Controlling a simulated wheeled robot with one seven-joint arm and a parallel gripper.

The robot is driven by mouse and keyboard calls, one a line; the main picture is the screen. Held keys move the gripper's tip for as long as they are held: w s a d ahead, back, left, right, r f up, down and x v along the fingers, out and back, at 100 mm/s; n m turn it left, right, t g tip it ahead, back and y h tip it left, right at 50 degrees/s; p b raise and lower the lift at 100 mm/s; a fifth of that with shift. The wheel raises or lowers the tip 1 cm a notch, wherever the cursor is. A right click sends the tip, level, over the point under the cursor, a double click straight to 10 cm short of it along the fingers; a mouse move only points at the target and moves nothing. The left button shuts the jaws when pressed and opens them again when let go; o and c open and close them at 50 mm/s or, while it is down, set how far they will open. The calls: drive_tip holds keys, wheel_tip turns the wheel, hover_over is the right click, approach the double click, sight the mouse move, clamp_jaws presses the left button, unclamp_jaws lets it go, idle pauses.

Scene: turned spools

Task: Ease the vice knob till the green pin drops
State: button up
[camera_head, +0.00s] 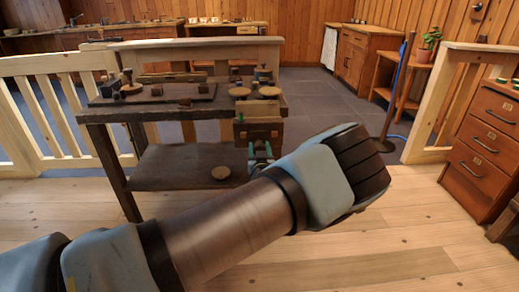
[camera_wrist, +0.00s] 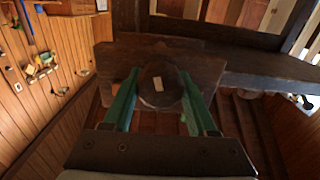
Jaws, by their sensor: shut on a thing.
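The wooden vice (camera_head: 258,131) is on the front right end of the dark workbench, and its dark jaw board (camera_wrist: 112,62) fills the middle of the wrist view. The round dark vice knob (camera_wrist: 160,86), with a pale patch on its face, sits between the two green fingers of my gripper (camera_wrist: 159,76). The fingers are shut on the knob from both sides. In the head view my gripper (camera_head: 260,151) is just below the vice front, and the knob is hard to make out there. A small green spot (camera_head: 241,117), perhaps the green pin, shows at the vice's upper left.
The workbench top (camera_head: 135,99) carries several turned wooden pieces and a board. A pale railing (camera_head: 55,85) stands to the left, and a drawer cabinet (camera_head: 483,145) at the right. The floor in front is clear.

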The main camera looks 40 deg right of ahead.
drive_tip(key=n+b, duration=0.2)
drive_tip(key=n, duration=0.2)
drive_tip(key=shift+w, duration=0.15)
drive_tip(key=n+b, duration=0.3)
drive_tip(key=n, duration=0.1)
drive_tip(key=shift+a+f+n+b, duration=0.1)
drive_tip(key=shift+f+n+b, duration=0.05)
drive_tip(key=shift+n+b, duration=0.25)
drive_tip(key=n+b, duration=0.4)
drive_tip(key=shift+n+b, duration=0.3)
drive_tip(key=shift+b, duration=0.1)
drive_tip(key=n+b, duration=0.4)
drive_tip(key=b, duration=0.1)
drive_tip(key=shift+w+f, duration=0.1)
drive_tip(key=shift+f, duration=0.05)
drive_tip(key=n+b, duration=0.6)
drive_tip(key=b, duration=0.1)
drive_tip(key=shift+f, duration=0.1)
drive_tip(key=n+b, duration=0.4)
drive_tip(key=b, duration=0.1)
drive_tip(key=shift+b, duration=0.35)
drive_tip(key=n+b, duration=0.7)
drive_tip(key=b, duration=0.1)
drive_tip(key=shift+n, duration=0.4)
drive_tip(key=shift+n+b, duration=0.7)
drive_tip(key=shift+b, duration=0.1)
